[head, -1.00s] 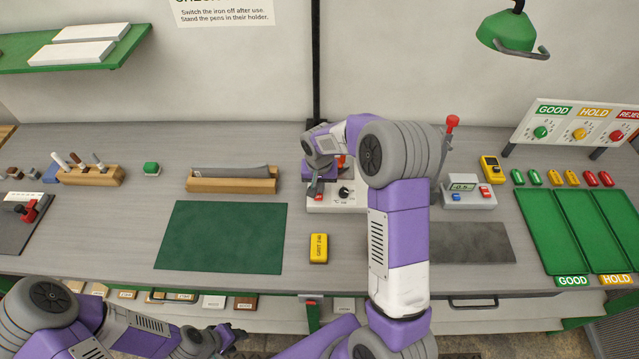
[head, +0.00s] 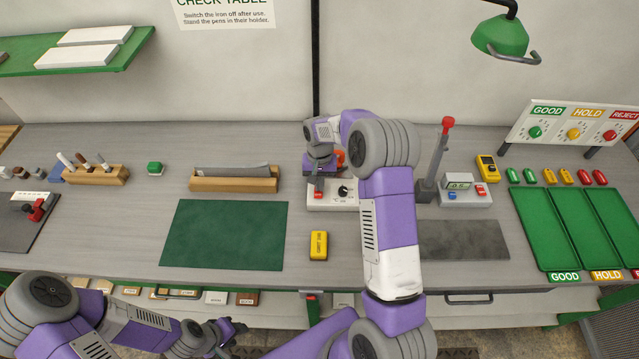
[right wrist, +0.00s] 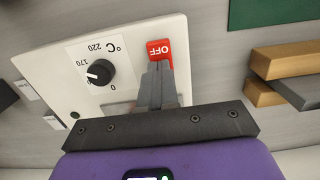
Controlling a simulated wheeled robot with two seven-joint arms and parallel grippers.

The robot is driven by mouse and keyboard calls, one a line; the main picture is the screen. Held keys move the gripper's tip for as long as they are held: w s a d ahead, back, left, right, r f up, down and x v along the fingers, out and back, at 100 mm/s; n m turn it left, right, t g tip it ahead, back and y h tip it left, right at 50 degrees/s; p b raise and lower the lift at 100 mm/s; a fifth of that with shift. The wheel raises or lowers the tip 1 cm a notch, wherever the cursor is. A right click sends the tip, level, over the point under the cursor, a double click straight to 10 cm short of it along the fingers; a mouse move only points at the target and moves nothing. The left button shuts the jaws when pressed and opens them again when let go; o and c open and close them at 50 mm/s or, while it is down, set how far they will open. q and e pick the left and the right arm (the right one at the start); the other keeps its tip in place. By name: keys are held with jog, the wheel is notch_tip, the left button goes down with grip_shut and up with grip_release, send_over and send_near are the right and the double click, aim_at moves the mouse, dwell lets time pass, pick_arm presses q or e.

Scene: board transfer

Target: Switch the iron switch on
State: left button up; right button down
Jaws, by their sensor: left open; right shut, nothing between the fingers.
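The iron's control box (head: 333,204) is a white panel on the table behind the yellow block. It also shows in the right wrist view (right wrist: 60,62), with a black temperature dial (right wrist: 99,72) and a red rocker switch (right wrist: 160,49) marked OFF. The switch (head: 319,194) also shows in the head view. My right gripper (right wrist: 158,68) is shut and empty, its fingertips at the switch's edge; I cannot tell whether they touch it. In the head view my right gripper (head: 318,180) is just above the box. My left gripper (head: 236,330) is open, low in front of the table edge.
A yellow block (head: 318,245) lies in front of the box. A green mat (head: 224,236) and a wooden holder (head: 234,185) are to its left. A red-tipped lever stand (head: 436,165) and a small meter box (head: 466,196) stand to the right.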

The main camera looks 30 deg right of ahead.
jog(key=shift+s+f, duration=0.45)
jog(key=shift+f, duration=0.2)
jog(key=shift+s+a, duration=0.25)
jog(key=shift+w+r+p, duration=0.1)
jog(key=shift+r+p, duration=0.2)
jog(key=shift+r, duration=0.15)
jog(key=r+p, duration=0.1)
jog(key=r, duration=0.2)
jog(key=w+r+p, duration=0.1)
jog(key=r, duration=0.1)
jog(key=shift+d+r+p, duration=0.25)
jog(key=shift+p, duration=0.1)
notch_tip(320, 180, up, 9)
jog(key=shift+w+d, duration=0.2)
jog(key=shift+w, duration=0.15)
